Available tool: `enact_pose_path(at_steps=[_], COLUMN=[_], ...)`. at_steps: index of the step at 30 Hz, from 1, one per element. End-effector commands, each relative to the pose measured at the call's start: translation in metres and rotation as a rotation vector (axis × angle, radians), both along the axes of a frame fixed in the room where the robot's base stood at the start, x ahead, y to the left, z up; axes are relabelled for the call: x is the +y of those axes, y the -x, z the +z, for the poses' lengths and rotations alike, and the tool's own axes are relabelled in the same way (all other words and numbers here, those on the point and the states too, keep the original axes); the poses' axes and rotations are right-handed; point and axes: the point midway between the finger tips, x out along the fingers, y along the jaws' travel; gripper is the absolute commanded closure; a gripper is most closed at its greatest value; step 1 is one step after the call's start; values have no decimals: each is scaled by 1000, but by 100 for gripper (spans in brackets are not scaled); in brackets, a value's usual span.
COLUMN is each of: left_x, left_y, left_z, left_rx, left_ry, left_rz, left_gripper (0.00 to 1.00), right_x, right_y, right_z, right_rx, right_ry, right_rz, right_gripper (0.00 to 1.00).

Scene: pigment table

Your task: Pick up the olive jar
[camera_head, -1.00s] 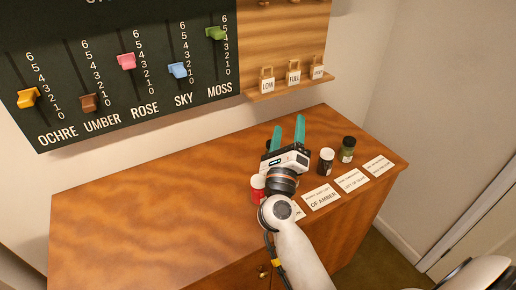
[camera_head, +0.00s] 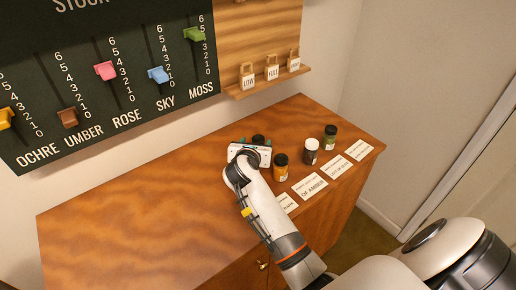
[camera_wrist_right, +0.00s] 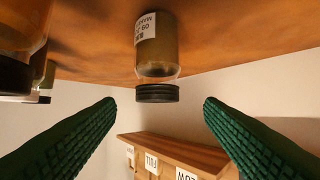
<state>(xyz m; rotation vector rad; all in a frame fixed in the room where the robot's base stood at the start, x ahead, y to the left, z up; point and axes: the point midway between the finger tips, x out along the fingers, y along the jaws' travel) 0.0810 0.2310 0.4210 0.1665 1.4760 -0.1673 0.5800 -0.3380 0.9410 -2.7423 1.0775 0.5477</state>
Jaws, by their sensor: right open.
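A jar with olive-brown contents, a pale label and a black lid (camera_wrist_right: 157,50) is straight ahead between my right fingers in the right wrist view, which is upside down. In the head view only its dark lid (camera_head: 258,139) shows beyond my right gripper (camera_head: 255,142); its body is hidden. The right gripper is open, low over the table, with its green fingers (camera_wrist_right: 157,101) spread wider than the jar and not touching it. A dark green jar (camera_head: 329,138) stands farther right; the head view does not settle which green is olive. My left gripper is out of view.
An amber jar (camera_head: 281,168) and a dark jar with a white lid (camera_head: 311,151) stand to the right of the gripper. Label cards (camera_head: 310,186) lie along the front. A shelf with tags (camera_head: 270,78) hangs behind. The table's left side (camera_head: 140,210) is clear.

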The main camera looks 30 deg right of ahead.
Motion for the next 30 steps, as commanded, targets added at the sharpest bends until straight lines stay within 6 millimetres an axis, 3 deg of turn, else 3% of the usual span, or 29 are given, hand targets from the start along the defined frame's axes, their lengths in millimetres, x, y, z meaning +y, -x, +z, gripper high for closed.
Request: enact_pose_path(at_steps=[9,19,28,30], left_x=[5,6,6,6], left_y=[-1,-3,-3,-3], left_z=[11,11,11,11], left_rx=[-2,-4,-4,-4], left_ry=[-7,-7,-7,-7], left_rz=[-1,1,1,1], left_gripper=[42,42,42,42], right_x=[-28,-33,-33,-33], right_y=[-28,-32,-32,-32], right_z=[-15,-19,-19,-19], right_rx=[2,-1,1,1], right_ry=[5,2,2,2], right_rz=[1,0,1,1], right_gripper=[38,38,85,89])
